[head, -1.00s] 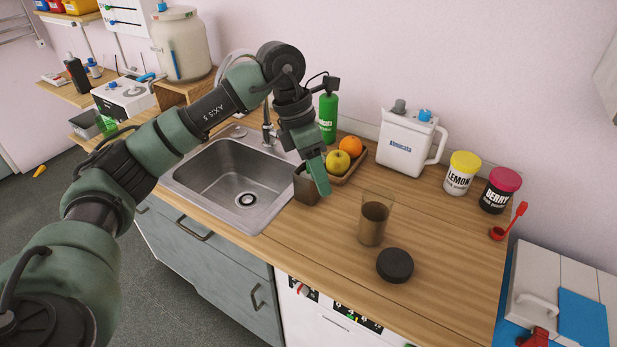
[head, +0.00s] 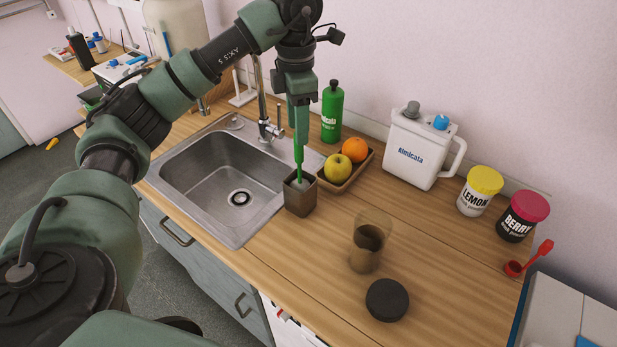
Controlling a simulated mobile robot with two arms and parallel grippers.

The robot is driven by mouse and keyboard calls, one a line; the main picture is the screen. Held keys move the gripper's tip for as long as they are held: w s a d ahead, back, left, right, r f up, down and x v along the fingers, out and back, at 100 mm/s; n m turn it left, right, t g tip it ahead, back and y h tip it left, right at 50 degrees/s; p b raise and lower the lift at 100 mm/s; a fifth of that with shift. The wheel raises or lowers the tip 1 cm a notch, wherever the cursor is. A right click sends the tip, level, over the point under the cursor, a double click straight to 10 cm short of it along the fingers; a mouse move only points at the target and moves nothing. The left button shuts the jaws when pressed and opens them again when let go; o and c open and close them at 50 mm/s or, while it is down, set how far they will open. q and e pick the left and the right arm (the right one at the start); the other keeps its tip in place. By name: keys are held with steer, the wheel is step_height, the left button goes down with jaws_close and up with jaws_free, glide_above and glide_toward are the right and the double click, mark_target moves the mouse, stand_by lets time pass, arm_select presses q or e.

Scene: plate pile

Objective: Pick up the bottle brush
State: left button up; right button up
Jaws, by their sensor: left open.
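The bottle brush (head: 299,158) stands upright in a small brown square holder (head: 301,199) on the wooden counter, just right of the sink. Its bright green handle rises out of the holder, and its pale head shows at the holder's mouth. My left gripper (head: 299,132) points down directly above the holder, with its teal fingers at the upper part of the handle. The fingers are open and hide the handle's top; I cannot tell whether they touch it. My right gripper is not in view.
The sink (head: 225,180) and tap (head: 268,128) are to the left. A green bottle (head: 332,112) and a fruit tray (head: 362,166) stand close behind and right of the holder. A brown-filled glass (head: 368,248) and black lid (head: 387,300) are nearer the front.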

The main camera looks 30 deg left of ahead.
mark_target(299, 154)
arm_select(q)
steer(key=shift+f, duration=0.45)
steer(key=shift+s+d+f+p, duration=0.1)
steer(key=shift+s+f+p, duration=0.2)
steer(key=shift+f, duration=0.3)
steer(key=shift+s+d+f+p, duration=0.15)
steer(key=shift+f+p, duration=0.2)
steer(key=shift+f, duration=0.25)
step_height(299, 154, down, 4)
steer(key=shift+r+p, duration=0.15)
steer(key=shift+p, duration=0.6)
steer(key=shift+w+f, duration=0.1)
steer(key=shift+f, duration=0.15)
jaws_close()
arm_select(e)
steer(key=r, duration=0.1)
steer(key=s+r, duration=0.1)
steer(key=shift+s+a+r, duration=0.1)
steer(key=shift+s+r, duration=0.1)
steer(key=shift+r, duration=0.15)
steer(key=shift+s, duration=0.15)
